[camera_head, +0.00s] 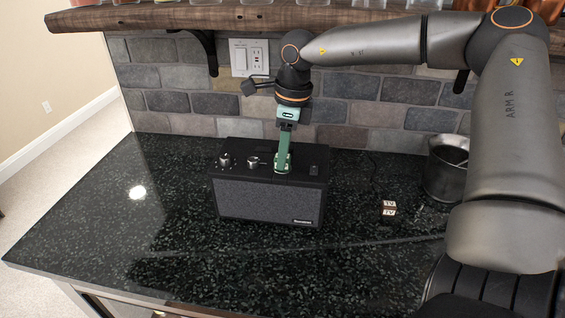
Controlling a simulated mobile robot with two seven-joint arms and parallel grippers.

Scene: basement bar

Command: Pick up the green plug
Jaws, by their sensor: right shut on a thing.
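The black amplifier box (268,200) stands on the dark counter, with knobs on its top. The green plug (283,166) is upright at the top of the box, right of the knobs. My right gripper (284,156) reaches down from above and is shut on the green plug. The fingers hide part of the plug, and I cannot tell whether its lower end is in a socket or just touching the top. My left gripper is not in view.
A dark metal container (444,175) and a small patterned block (388,208) are to the right on the counter. A wooden shelf (230,17) hangs above, and a brick wall with an outlet plate (250,57) is behind. The left counter is clear.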

